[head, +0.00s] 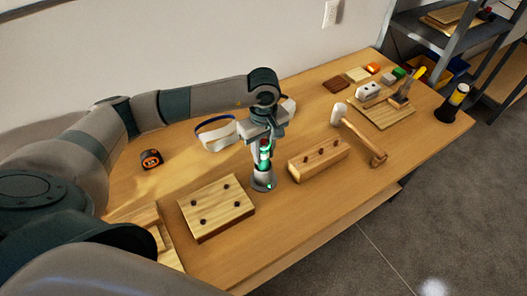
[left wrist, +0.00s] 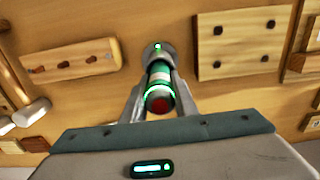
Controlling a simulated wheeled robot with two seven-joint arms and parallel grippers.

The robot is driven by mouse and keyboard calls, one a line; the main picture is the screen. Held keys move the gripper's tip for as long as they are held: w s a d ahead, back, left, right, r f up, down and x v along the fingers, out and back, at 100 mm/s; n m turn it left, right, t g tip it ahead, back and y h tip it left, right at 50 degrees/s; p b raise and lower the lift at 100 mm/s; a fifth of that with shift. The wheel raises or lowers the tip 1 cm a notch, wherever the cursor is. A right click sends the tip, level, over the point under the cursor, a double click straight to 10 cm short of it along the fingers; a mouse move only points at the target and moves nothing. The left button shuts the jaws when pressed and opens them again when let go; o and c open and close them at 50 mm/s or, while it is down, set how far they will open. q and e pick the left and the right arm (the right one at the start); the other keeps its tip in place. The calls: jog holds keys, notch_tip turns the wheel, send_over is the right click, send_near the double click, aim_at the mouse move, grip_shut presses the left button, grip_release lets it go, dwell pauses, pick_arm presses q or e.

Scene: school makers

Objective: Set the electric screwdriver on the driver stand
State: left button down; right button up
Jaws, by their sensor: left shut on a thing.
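The electric screwdriver (head: 265,154), green and dark with a red end, is upright between the fingers of my left gripper (head: 264,148). The driver stand (head: 263,182), a grey round base with a small green light, stands on the table directly below it. The screwdriver's lower end meets the top of the stand in the head view; I cannot tell how deep it sits. In the left wrist view the screwdriver (left wrist: 160,90) lies between both fingers, with the stand (left wrist: 157,48) just beyond it. My right gripper is not in view.
A board with dark pegs (head: 216,206) lies left of the stand, and a long wooden block (head: 318,160) lies right of it. A mallet (head: 362,134) is farther right. Goggles (head: 217,135) and a tape measure (head: 151,159) lie behind left. The front table strip is clear.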

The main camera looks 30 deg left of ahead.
pick_arm(q)
jog(key=shift+f, duration=0.15)
jog(key=c, duration=1.7)
grip_release()
jog(key=shift+r+p, duration=0.4)
jog(key=shift+r, duration=0.95)
jog(key=shift+r+p, duration=1.3)
jog(key=shift+r, duration=2.9)
